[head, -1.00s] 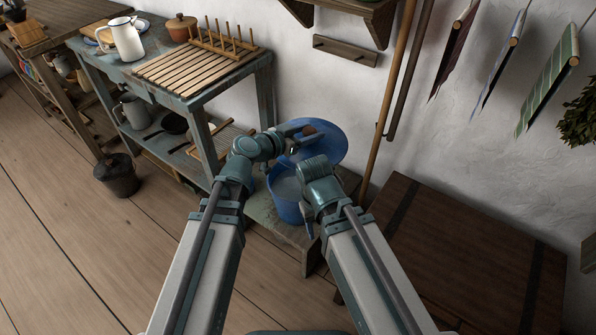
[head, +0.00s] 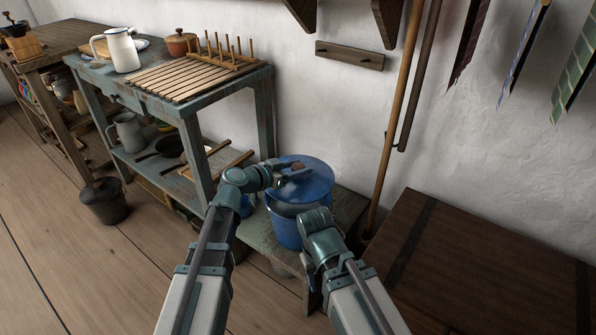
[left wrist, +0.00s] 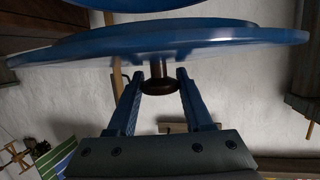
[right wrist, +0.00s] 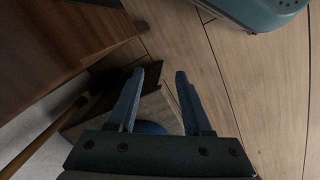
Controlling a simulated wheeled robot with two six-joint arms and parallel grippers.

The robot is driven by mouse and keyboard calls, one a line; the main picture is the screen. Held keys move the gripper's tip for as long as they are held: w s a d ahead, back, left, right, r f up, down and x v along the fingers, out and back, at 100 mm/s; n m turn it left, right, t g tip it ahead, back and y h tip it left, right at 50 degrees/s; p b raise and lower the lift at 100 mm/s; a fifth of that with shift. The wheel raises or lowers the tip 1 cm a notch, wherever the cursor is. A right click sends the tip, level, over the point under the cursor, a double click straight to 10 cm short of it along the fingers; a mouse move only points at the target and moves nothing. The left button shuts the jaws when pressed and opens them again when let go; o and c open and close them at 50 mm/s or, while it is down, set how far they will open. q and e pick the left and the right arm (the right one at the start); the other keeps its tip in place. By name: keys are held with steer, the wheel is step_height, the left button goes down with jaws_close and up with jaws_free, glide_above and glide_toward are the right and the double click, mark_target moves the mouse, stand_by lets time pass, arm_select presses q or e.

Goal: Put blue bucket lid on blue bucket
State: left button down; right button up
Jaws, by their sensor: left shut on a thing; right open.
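The blue bucket (head: 286,232) stands upright on a low wooden stand. The blue lid (head: 314,184) is over the bucket's far side, with a dark gap at the near rim. My left gripper (head: 294,169) is shut on the lid's brown knob (left wrist: 157,82). The left wrist view shows the lid (left wrist: 220,42) nearly edge-on, apart from another blue surface at the top edge. My right gripper (right wrist: 159,76) is open and empty, pointing down. In the head view its arm is at the bucket's near right and its fingers are hidden. A blue patch shows low between them.
A grey-blue shelf table (head: 190,95) with a slatted rack and white jug (head: 122,50) stands left of the bucket. A dark wooden chest (head: 480,265) is at the right. A broom handle (head: 398,120) leans behind. A dark pot (head: 104,200) stands on the floor.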

mark_target(274, 192)
arm_select(q)
step_height(274, 192, down, 6)
steer(key=b, duration=0.6)
steer(key=shift+f, duration=0.2)
stand_by(0.3)
steer(key=shift+c, duration=1.1)
jaws_free()
steer(key=p+v, duration=0.3)
steer(key=v, duration=0.9)
steer(key=shift+s+a+r, duration=0.1)
steer(key=shift+a+r, duration=0.05)
steer(key=shift+a, duration=0.05)
steer(key=shift+s+a+r+p, duration=0.15)
steer(key=shift+s+a+p, duration=0.15)
steer(key=shift+s+a, duration=0.2)
